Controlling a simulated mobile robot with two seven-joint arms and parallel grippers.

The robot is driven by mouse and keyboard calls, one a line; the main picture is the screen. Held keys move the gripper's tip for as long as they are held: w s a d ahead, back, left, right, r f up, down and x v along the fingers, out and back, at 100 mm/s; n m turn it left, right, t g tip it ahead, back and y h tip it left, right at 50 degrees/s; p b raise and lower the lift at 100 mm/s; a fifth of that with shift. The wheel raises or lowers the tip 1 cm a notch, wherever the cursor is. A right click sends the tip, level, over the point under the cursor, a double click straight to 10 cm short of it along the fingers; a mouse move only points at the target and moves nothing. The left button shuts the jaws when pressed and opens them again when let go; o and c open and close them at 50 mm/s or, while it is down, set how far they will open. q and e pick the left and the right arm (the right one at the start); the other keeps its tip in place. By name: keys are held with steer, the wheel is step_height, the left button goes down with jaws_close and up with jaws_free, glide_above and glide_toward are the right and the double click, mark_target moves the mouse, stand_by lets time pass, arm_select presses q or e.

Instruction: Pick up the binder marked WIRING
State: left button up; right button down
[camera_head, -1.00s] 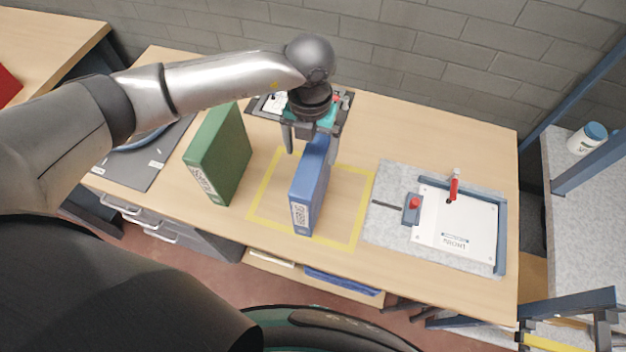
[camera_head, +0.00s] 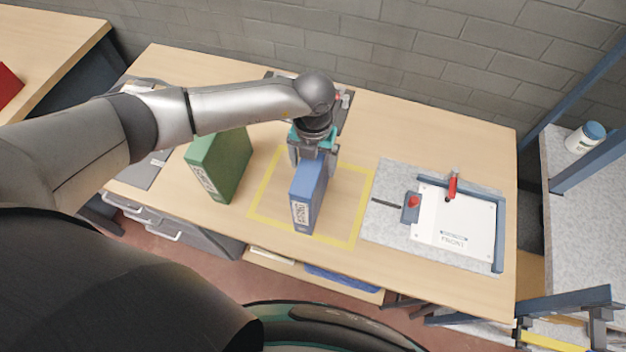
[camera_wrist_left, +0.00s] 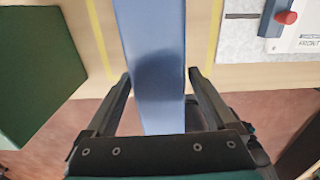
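A blue binder (camera_head: 309,193) stands upright inside a yellow taped square on the wooden table. Its white spine label (camera_head: 300,214) faces the front edge; the lettering is too small to read surely. A green binder (camera_head: 222,165) with a white label stands to its left, outside the square. My left gripper (camera_head: 314,160) is over the top rear of the blue binder. In the left wrist view its open fingers (camera_wrist_left: 158,90) stand on either side of the blue binder (camera_wrist_left: 155,60), with small gaps. My right gripper is not in view.
A grey mat with a white FRONT plate (camera_head: 452,226), a red-handled clamp (camera_head: 453,187) and a small red-button block (camera_head: 411,207) lies to the right. A dark tray (camera_head: 346,110) sits partly hidden behind my arm. A brick wall (camera_head: 430,70) closes the back.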

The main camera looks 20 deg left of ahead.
arm_select(q)
jaws_close()
stand_by(0.5)
steer(key=shift+w+r, duration=0.1)
